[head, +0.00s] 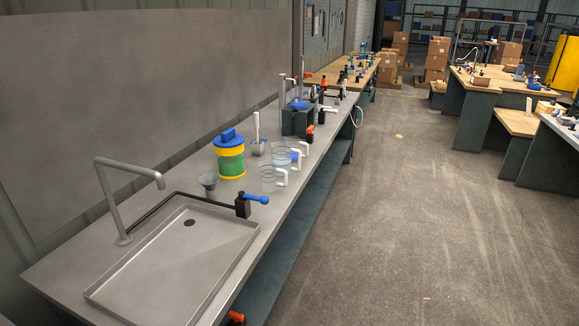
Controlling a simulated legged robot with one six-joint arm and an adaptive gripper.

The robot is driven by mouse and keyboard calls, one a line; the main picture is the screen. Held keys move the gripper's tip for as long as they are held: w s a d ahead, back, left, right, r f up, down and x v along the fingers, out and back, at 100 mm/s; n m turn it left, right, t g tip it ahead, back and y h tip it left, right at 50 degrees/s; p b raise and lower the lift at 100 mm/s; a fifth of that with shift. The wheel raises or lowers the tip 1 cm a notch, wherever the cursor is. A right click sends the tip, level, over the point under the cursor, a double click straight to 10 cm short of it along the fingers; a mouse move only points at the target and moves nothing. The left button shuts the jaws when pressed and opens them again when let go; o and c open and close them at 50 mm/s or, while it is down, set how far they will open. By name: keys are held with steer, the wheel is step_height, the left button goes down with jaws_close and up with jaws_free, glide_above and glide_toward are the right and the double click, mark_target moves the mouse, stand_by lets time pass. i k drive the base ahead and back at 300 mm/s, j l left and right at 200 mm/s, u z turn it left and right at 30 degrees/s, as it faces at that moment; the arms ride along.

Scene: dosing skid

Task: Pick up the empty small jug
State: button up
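Several clear jugs with white handles stand close together on the grey bench, right of the yellow and green container. The nearest clear jug (268,179) is close to the bench's front edge. Behind it is a second clear jug (280,160), with something blue showing at or in it. A third clear jug (292,146) stands partly behind that. They overlap, so I cannot tell for sure which is the small one or which are empty. My gripper is not in view.
A sink tray (215,240) with a bent tap (130,185) fills the near bench end. A blue-handled valve (245,204), a grey funnel (208,182) and a blue-lidded yellow and green container (229,157) stand left of the jugs. The floor (420,220) on the right is open.

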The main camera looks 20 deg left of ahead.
mark_target(274, 177)
steer(key=i+l+u, duration=0.15)
steer(key=i, duration=1.3)
steer(key=i+j+u, duration=0.1)
steer(key=i+u, duration=0.85)
steer(key=i+l+u, duration=0.2)
steer(key=u, duration=0.25)
steer(key=i+l+u, duration=0.1)
steer(key=i+u, duration=0.2)
steer(key=i, duration=0.15)
